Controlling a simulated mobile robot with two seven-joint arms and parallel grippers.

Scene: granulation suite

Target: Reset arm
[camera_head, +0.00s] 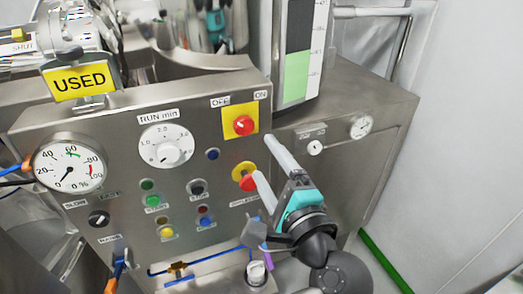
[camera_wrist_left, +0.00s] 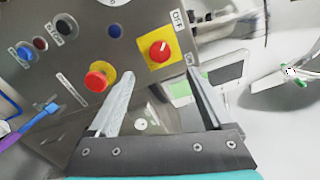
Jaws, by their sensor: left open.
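My left gripper (camera_head: 262,155) is open and empty in front of the steel control panel (camera_head: 110,185). Its two pale fingers point at the panel, between the red rotary switch (camera_head: 244,125) on its yellow plate and the red push button (camera_head: 248,183) with a yellow collar. The lower finger overlaps the button's edge in the head view; contact cannot be told. In the left wrist view the gripper (camera_wrist_left: 160,72) has its fingers spread, with the switch (camera_wrist_left: 160,52) seen beyond the gap and the button (camera_wrist_left: 100,76) beside the left finger. My right gripper is not in view.
A yellow USED sign (camera_head: 80,80) stands on top. Blue tubing (camera_head: 205,262) runs below. The pale wall and floor at right look clear.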

